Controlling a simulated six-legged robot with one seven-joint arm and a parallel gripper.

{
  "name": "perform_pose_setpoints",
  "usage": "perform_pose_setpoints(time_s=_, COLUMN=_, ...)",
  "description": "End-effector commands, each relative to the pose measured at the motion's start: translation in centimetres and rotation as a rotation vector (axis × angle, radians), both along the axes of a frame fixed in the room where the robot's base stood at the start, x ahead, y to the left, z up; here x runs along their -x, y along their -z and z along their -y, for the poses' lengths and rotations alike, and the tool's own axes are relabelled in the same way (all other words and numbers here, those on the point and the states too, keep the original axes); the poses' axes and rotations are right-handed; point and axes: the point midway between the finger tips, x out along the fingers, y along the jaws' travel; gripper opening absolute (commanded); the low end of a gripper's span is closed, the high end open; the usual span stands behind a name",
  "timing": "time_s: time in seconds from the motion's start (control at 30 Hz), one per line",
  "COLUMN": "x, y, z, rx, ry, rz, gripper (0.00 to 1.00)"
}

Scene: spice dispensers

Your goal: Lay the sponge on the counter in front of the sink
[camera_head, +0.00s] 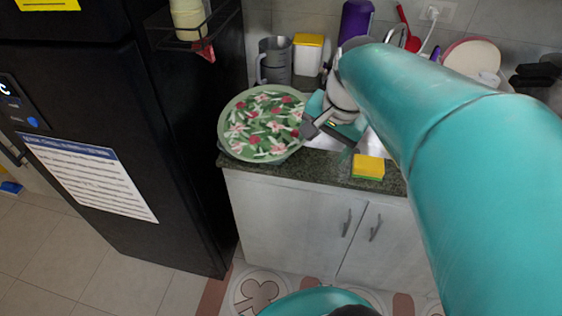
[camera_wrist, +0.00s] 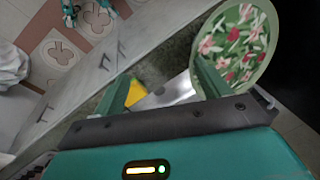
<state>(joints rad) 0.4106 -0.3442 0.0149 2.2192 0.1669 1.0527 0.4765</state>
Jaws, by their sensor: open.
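The sponge (camera_head: 368,167), yellow on top with a green underside, lies flat on the dark speckled counter (camera_head: 336,172) at its front edge, in front of the sink (camera_head: 373,146). In the wrist view the sponge (camera_wrist: 135,93) shows as a yellow patch beside the left finger, which partly covers it. My gripper (camera_head: 328,142) is open and empty, to the left of the sponge and apart from it in the head view. Its spread fingers also show in the wrist view (camera_wrist: 158,88). My teal arm hides much of the sink.
A round green floral tray (camera_head: 262,124) stands left of my gripper, close to it. A grey jug (camera_head: 275,60) and a yellow-lidded container (camera_head: 307,53) stand behind. A black fridge (camera_head: 110,130) borders the left. A dish (camera_head: 472,58) stands at the back right.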

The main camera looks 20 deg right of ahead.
Motion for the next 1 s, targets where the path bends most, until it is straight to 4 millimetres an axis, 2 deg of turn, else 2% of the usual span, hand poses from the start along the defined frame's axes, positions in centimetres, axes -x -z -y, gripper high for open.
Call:
perform_pose_setpoints(time_s=0.03, x=0.9, y=-0.4, z=-2.3, rx=0.055, ry=-0.131, rz=0.035, gripper=0.75)
perform_pose_setpoints(time_s=0.1, x=2.2, y=-0.6, z=-4.8, rx=0.134, ry=-0.314, rz=0.083, gripper=0.75)
perform_pose_setpoints(time_s=0.2, x=4.0, y=-0.5, z=-7.6, rx=0.239, ry=-0.553, rz=0.148, gripper=0.75)
perform_pose_setpoints(time_s=0.33, x=5.7, y=-0.3, z=-9.9, rx=0.339, ry=-0.772, rz=0.211, gripper=0.75)
perform_pose_setpoints(time_s=0.5, x=6.5, y=-0.1, z=-10.7, rx=0.388, ry=-0.871, rz=0.24, gripper=0.75)
perform_pose_setpoints(time_s=0.9, x=6.4, y=-0.1, z=-10.6, rx=0.387, ry=-0.869, rz=0.239, gripper=0.75)
perform_pose_setpoints(time_s=1.0, x=6.4, y=-0.1, z=-10.6, rx=0.386, ry=-0.868, rz=0.238, gripper=0.56)
